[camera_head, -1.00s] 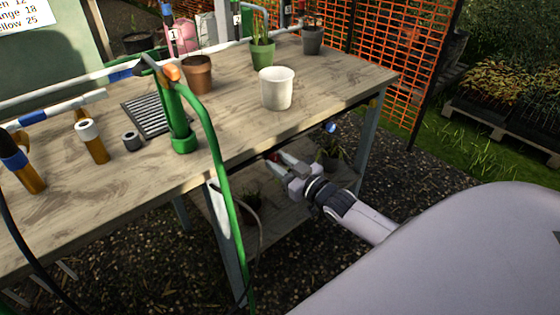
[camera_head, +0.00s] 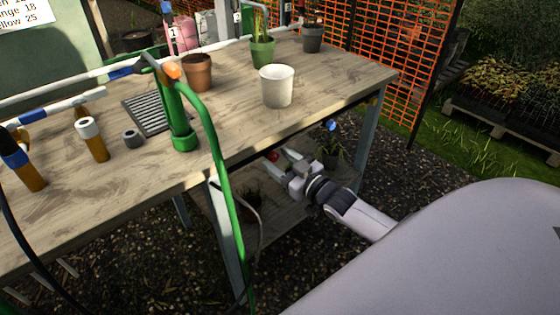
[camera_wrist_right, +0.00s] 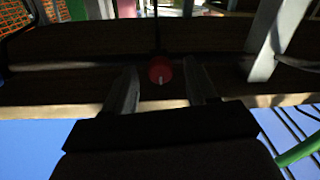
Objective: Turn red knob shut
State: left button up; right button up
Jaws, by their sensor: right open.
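The red knob (camera_head: 272,155) sits under the front edge of the wooden bench, mostly in shade. In the right wrist view the red knob (camera_wrist_right: 160,70) is round with a pale mark low on its face. It lies between and just beyond the fingertips. My right gripper (camera_head: 280,160) is open, its fingers on either side of the knob's line, and in the right wrist view the gripper (camera_wrist_right: 162,80) shows a clear gap between its fingers. I cannot tell whether a finger touches the knob. My left gripper is not in view.
The wooden bench (camera_head: 232,105) is above the right gripper. A blue knob (camera_head: 331,125) and a yellow one (camera_head: 373,101) sit along its front edge to the right. A green hose (camera_head: 222,175) hangs at the left. A white pot (camera_head: 276,87) stands on top.

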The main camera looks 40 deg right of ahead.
jog(key=s+d, duration=0.1)
jog(key=s, duration=0.6)
jog(key=shift+p, duration=0.3)
jog(key=s+a+f+g+p, duration=0.3)
jog(key=s+a, duration=0.5)
jog(key=s+a+f+m+g+p, duration=0.1)
jog(key=s+a+f+g+p, duration=0.2)
jog(key=s+a, duration=0.4)
jog(key=shift+s+a+f+g, duration=0.4)
jog(key=shift+s+g, duration=0.2)
jog(key=shift+s, duration=0.35)
